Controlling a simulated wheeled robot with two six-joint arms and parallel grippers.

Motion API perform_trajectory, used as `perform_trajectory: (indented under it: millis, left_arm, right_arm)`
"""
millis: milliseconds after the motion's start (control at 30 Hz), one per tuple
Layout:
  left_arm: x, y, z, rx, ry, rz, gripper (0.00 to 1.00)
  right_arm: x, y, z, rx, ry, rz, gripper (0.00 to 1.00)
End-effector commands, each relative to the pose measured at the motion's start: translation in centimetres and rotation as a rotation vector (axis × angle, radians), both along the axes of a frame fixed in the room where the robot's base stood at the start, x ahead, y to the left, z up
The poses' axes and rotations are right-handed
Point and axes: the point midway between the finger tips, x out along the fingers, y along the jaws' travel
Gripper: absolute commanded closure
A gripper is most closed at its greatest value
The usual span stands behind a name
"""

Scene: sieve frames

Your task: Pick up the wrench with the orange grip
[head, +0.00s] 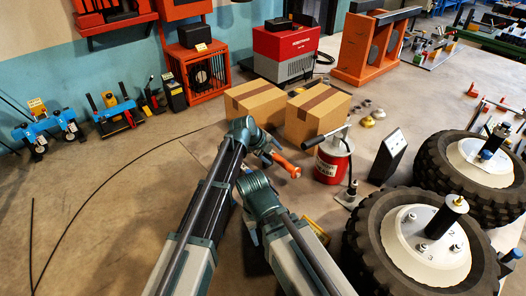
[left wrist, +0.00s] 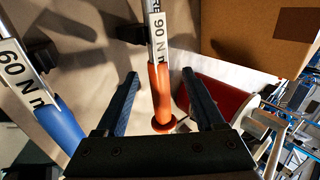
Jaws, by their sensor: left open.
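The wrench with the orange grip (left wrist: 161,92) stands out in the left wrist view, its pale shaft marked "90 N m" above the grip. In the head view its orange grip (head: 287,165) shows beside my left gripper (head: 272,152), left of a red canister. In the left wrist view my left gripper (left wrist: 160,76) is open, with one dark finger on each side of the orange grip and gaps on both sides. A wrench with a blue grip (left wrist: 62,124), marked "60 N m", lies to the left, outside the fingers. I cannot make out my right gripper.
The red canister (head: 331,162) with a pump handle stands close on the right. Cardboard boxes (head: 256,103) stand behind. Large tyres (head: 361,236) are at the right, with a dark panel (head: 388,155) nearby. The floor at left is mostly clear, crossed by a cable.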

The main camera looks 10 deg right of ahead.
Motion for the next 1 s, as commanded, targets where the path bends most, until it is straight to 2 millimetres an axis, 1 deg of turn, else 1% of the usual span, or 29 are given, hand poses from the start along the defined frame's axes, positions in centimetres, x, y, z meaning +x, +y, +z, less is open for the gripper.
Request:
perform_trajectory:
  millis: [33,233,333,567,700,867,900,967,1000]
  left_arm:
    - [0.3,-0.3,-1.1,0.000,0.000,-0.001,0.30]
    - [1.1,-1.4,-3.4,0.000,0.000,-0.002,0.30]
    - [1.3,-1.7,-3.7,0.000,0.000,-0.001,0.30]
    - [1.3,-1.7,-3.5,0.000,0.000,0.000,0.30]
    - [1.3,-1.7,-3.5,0.000,0.000,0.000,0.55]
    - [1.3,-1.7,-3.5,0.000,0.000,0.000,0.84]
    - [1.3,-1.7,-3.5,0.000,0.000,0.000,0.91]
    - [1.3,-1.7,-3.5,0.000,0.000,0.000,1.00]
    - [1.3,-1.7,-3.5,0.000,0.000,0.000,1.00]
  right_arm:
    - [0.0,0.0,-1.1,0.000,0.000,0.000,0.50]
    - [0.0,0.0,-3.4,0.000,0.000,0.000,0.50]
    - [0.0,0.0,-3.8,0.000,0.000,0.000,0.50]
    - [0.0,0.0,-3.5,0.000,0.000,0.000,0.50]
    - [0.0,0.0,-3.5,0.000,0.000,0.000,0.50]
    - [0.0,0.0,-3.5,0.000,0.000,0.000,0.50]
    - [0.0,0.0,-3.5,0.000,0.000,0.000,0.50]
    - [0.0,0.0,-3.5,0.000,0.000,0.000,0.50]
    - [0.0,0.0,-3.5,0.000,0.000,0.000,0.50]
